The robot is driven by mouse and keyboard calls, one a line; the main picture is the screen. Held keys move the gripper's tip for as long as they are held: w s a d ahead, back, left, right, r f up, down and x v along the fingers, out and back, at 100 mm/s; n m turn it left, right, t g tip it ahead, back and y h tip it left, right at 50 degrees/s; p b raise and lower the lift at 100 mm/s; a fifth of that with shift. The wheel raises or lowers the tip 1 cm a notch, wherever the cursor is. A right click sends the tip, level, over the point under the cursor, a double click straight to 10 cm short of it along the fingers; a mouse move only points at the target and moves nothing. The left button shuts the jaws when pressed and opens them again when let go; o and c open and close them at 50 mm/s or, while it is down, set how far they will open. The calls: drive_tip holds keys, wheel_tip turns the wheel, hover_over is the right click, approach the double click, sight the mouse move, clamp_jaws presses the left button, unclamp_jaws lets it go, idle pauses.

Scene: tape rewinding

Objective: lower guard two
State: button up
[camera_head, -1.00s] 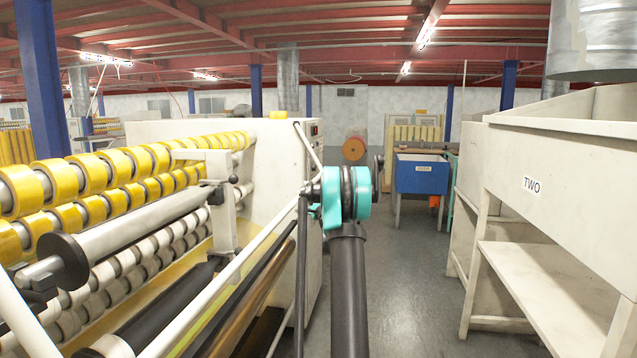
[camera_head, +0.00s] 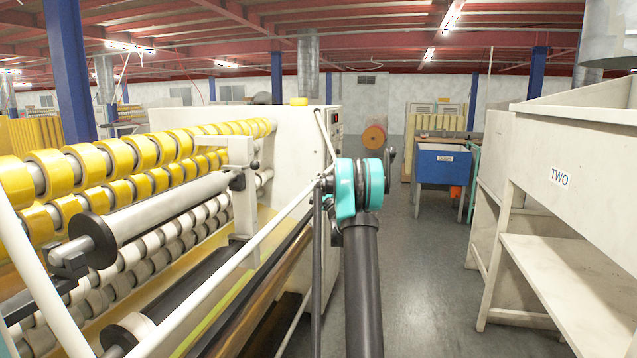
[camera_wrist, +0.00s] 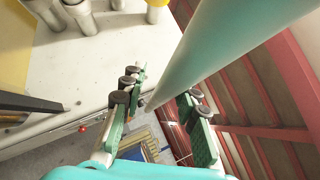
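The guard shows in the head view as a white tubular frame (camera_head: 236,258) in front of the tape-rewinding machine. Its long bar slopes up from the lower left to beside my arm's teal joint. In the wrist view a thick pale, teal-tinted bar (camera_wrist: 215,50), apparently the guard's, runs from the top right down to between my fingers. In the head view the gripper is hidden behind my arm.
Yellow tape rolls (camera_head: 118,155) line the machine, with its cream end cabinet (camera_head: 300,125) behind. A cream bench marked TWO (camera_head: 545,245) stands at the right. A blue bin (camera_head: 443,170) stands farther back. Grey floor (camera_head: 425,270) is free between machine and bench.

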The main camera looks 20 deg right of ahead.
drive_tip(key=shift+o, duration=0.6)
drive_tip(key=shift+s+d, duration=0.1)
drive_tip(key=shift+s, duration=0.15)
drive_tip(key=v, duration=1.1)
drive_tip(key=shift+s+f, duration=0.2)
drive_tip(key=shift+s, duration=0.05)
